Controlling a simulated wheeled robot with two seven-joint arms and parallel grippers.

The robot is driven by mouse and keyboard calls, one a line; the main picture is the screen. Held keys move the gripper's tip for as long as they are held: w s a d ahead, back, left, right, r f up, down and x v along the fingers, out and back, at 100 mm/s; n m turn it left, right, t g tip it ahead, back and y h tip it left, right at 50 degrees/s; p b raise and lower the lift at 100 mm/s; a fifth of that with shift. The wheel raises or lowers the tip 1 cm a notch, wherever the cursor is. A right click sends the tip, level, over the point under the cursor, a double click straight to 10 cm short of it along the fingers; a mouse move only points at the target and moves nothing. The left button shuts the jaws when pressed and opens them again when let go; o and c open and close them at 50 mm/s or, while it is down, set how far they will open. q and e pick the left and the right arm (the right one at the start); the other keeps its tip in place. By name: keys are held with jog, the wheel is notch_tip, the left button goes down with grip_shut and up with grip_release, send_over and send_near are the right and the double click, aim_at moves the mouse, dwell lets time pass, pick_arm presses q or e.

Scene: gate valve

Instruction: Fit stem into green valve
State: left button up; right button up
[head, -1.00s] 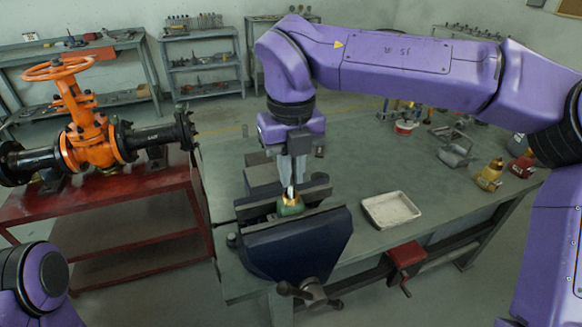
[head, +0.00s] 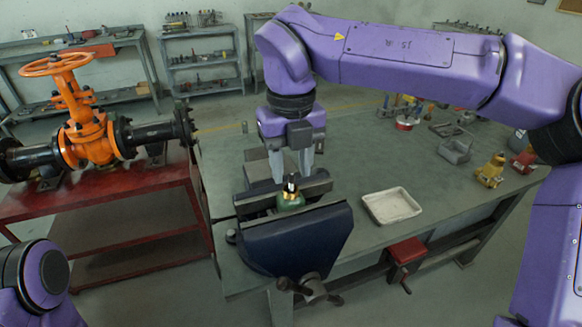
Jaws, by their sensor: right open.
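The green valve (head: 291,203) is clamped in the jaws of the dark blue vise (head: 300,240) on the workbench. The stem (head: 290,184), dark with a pale tip and a brass-coloured lower part, stands upright at the top of the valve. How deep it sits inside cannot be told. My right gripper (head: 291,174) points straight down just above and behind the stem, its two grey fingers apart with nothing between them. My left gripper is out of view; only part of my left arm shows at the lower left.
A white tray (head: 391,206) lies on the workbench (head: 350,160) right of the vise. Small yellow (head: 491,170) and red (head: 524,161) items stand at the far right. An orange gate valve (head: 88,135) with black pipes sits on a red table at the left.

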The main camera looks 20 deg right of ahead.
aim_at(291, 189)
notch_tip(291, 189, up, 10)
jog(key=shift+f, duration=0.25)
dwell(0.4)
